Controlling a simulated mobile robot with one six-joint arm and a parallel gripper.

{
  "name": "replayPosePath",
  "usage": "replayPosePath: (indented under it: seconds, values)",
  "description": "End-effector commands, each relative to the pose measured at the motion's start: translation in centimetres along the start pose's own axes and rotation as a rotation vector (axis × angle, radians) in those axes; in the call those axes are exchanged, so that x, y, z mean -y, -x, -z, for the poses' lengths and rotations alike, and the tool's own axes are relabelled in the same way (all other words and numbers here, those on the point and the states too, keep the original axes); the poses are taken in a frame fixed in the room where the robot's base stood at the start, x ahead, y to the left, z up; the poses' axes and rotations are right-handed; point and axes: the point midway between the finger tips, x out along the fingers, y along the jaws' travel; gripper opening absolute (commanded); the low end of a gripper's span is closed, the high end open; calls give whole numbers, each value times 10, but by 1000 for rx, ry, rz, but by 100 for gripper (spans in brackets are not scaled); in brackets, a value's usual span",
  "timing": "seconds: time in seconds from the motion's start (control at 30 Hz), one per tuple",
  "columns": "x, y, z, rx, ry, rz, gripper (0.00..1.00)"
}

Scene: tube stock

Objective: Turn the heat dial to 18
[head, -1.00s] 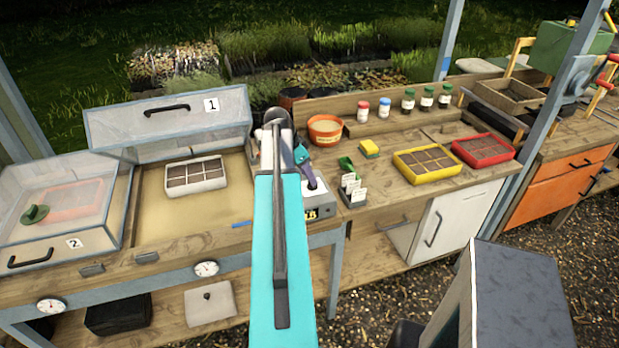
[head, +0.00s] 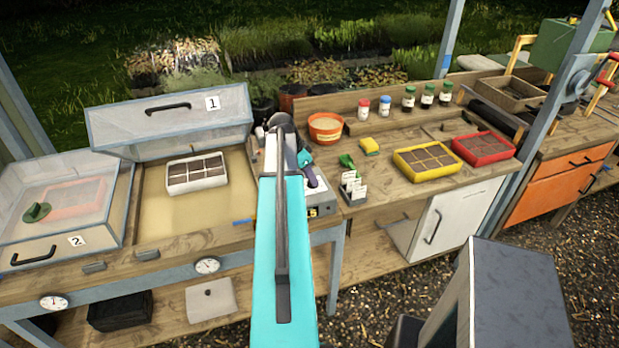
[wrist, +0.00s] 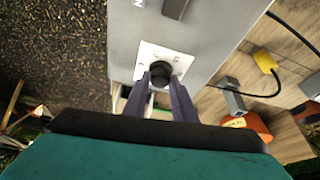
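The heat dial (wrist: 160,73) is a black round knob on a white plate on a grey control box (wrist: 208,30) in the wrist view. The marks around it are too small to read. My gripper (wrist: 161,84) has its two purple fingers apart, one on each side of the knob, with their tips close to it. I cannot tell whether they touch it. In the head view the control box (head: 326,196) stands on the bench, partly behind my turquoise arm. My gripper (head: 309,176) is over the box and hides the dial there.
Left of the box is an open propagator with a white seed tray (head: 196,173); its lid (head: 168,120) is raised. An orange pot (head: 326,130), a tag holder (head: 354,190) and a yellow tray (head: 428,163) are to the right. A yellow plug (wrist: 264,62) and cables lie beside the box.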

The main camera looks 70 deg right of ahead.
Motion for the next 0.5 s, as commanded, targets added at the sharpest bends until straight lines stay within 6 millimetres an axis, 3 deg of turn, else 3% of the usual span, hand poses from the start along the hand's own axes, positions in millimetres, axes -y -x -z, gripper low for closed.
replayPosePath:
  seconds: [0.03,0.5]
  values:
    - [-8,2,-6,1,0,-4,2]
    - [-5,-3,2,0,80,26,2]
